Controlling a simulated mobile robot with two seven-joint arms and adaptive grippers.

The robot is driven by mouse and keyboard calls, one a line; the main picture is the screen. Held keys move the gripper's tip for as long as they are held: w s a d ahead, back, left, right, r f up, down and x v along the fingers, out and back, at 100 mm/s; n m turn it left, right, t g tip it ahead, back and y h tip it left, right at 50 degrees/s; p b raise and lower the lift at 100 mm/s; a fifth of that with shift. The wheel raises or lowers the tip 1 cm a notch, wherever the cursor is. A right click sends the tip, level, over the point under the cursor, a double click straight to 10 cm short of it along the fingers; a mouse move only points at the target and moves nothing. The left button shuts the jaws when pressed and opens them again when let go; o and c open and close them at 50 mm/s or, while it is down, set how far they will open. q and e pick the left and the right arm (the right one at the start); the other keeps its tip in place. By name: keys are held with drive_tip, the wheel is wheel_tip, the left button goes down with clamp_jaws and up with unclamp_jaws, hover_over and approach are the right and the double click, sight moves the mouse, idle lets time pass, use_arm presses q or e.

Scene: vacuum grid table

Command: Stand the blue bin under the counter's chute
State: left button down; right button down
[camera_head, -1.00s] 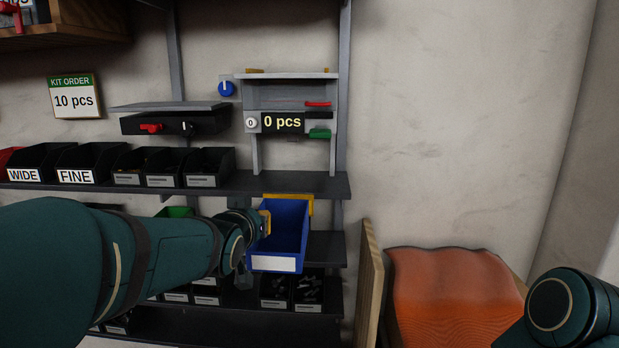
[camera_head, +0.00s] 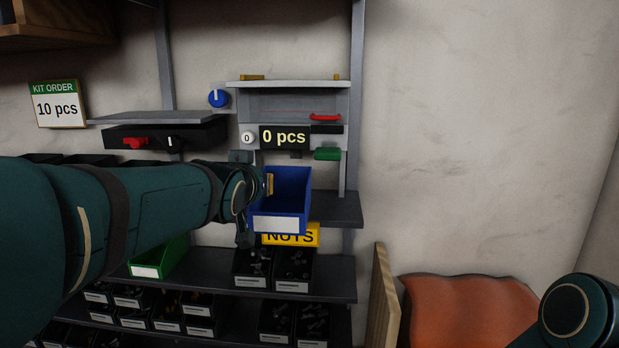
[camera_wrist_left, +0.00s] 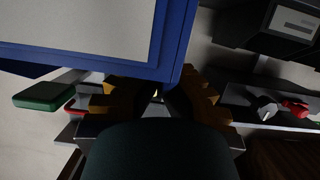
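The blue bin (camera_head: 279,222), with a white front label, is upright and hangs in front of the shelf, in front of and slightly below the counter (camera_head: 285,137), whose display reads "0 pcs". My left gripper (camera_head: 267,186) is shut on the bin's left wall. In the left wrist view, the blue bin (camera_wrist_left: 165,55) lies against the orange fingers of my left gripper (camera_wrist_left: 158,97). The small dark piece under the display (camera_head: 296,155) may be the chute. The bin is apart from the shelf board (camera_head: 338,209). My right gripper is out of view.
A yellow NUTS sign (camera_head: 292,236) is below the bin, with black part bins (camera_head: 293,268) under it. A green bin (camera_head: 160,260) stands on the lower shelf. A green button (camera_head: 327,154) and red handle (camera_head: 325,117) are on the counter. An orange seat (camera_head: 470,310) is at lower right.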

sight(275, 175)
use_arm(q)
drive_tip(key=w, duration=0.3)
drive_tip(key=shift+w, duration=0.35)
drive_tip(key=p+x, duration=0.3)
drive_tip(key=x, duration=0.9)
drive_tip(key=shift+p, duration=0.3)
drive_tip(key=shift+s, duration=0.1)
drive_tip(key=shift+f, duration=0.15)
drive_tip(key=c, duration=1.1)
unclamp_jaws()
drive_tip(key=shift+c, duration=0.2)
